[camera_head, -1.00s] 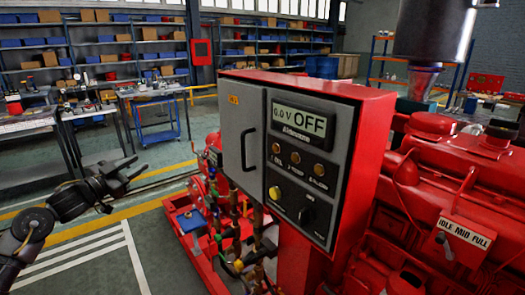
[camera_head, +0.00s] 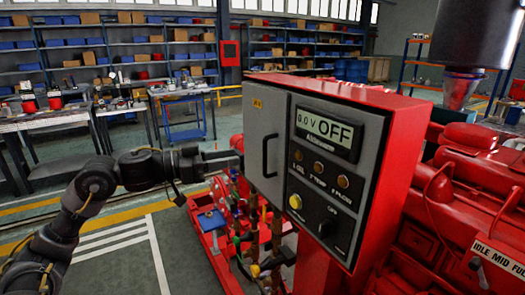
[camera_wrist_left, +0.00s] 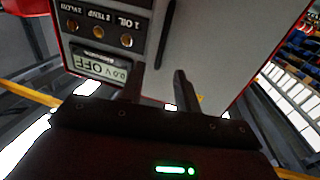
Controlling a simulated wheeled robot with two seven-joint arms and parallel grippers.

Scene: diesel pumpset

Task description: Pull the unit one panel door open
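The grey panel door (camera_head: 263,128) is on the left part of the red control box (camera_head: 399,118) and looks shut, flush with the box. Its black vertical bar handle (camera_head: 266,155) shows in the head view; it also shows in the left wrist view (camera_wrist_left: 165,35). My left gripper (camera_head: 232,158) is just left of the door at handle height, pointing at it. In the left wrist view the two fingers (camera_wrist_left: 160,85) are apart with nothing between them, and the handle lies ahead, roughly in line with the gap. Contact is not visible. My right gripper is not in view.
Right of the door is the dark control face with the OFF display (camera_head: 327,129), lamps and knobs. Pipes and valves (camera_head: 240,220) stand below the door. A red engine (camera_head: 459,200) is at right. Floor left of the box is open, with workbenches (camera_head: 50,145) behind.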

